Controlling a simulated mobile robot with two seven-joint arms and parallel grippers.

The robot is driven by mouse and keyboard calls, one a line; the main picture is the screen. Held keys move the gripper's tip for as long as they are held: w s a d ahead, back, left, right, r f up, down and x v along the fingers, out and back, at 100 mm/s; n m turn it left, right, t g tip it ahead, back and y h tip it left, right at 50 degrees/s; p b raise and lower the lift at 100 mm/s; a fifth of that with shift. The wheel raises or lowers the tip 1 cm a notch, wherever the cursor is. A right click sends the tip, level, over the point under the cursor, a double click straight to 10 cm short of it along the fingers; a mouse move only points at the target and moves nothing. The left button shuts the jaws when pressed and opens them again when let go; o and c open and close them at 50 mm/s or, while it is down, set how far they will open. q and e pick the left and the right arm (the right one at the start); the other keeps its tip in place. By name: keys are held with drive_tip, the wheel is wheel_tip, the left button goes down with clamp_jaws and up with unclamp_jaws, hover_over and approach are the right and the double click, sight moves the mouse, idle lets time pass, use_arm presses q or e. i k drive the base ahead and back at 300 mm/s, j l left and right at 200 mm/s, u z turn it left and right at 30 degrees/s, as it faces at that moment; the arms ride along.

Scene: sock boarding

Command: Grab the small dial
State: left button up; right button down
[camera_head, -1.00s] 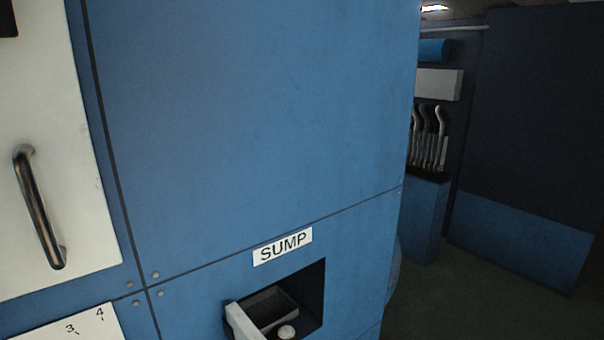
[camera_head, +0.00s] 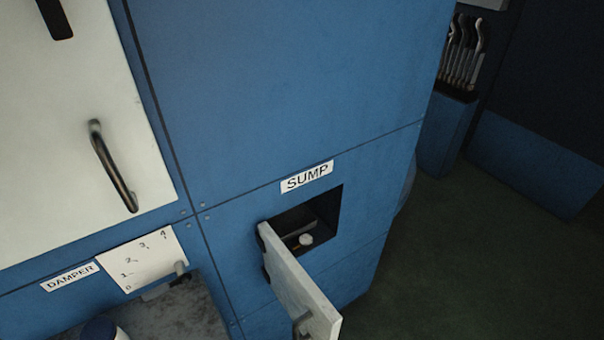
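A small round white knob (camera_head: 306,239), dial-like, sits inside the dark square recess (camera_head: 325,212) under the SUMP label (camera_head: 307,176). The recess door (camera_head: 298,282) is swung open toward me, hinged at the left, with a handle (camera_head: 302,322) near its lower edge. At the lower left, a white scale plate (camera_head: 142,258) marked 0 to 4 has a small grey peg or lever (camera_head: 180,268) by its right edge, beside the DAMPER label (camera_head: 70,277). Neither of my grippers is in view.
A white door (camera_head: 70,140) with a metal bar handle (camera_head: 113,168) fills the upper left. A grey ledge (camera_head: 185,310) and a round white-and-dark object (camera_head: 100,330) are at the bottom left. Green floor (camera_head: 450,260) is open at the right, before a blue holder (camera_head: 447,130) of metal tools.

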sight(305, 240)
drive_tip(key=l+u, duration=0.2)
drive_tip(key=i+l, duration=0.1)
drive_tip(key=i, duration=0.45)
drive_tip(key=l+u, duration=1.2)
drive_tip(key=l, duration=0.15)
drive_tip(key=k+l+u, duration=0.15)
drive_tip(key=l+u, duration=0.25)
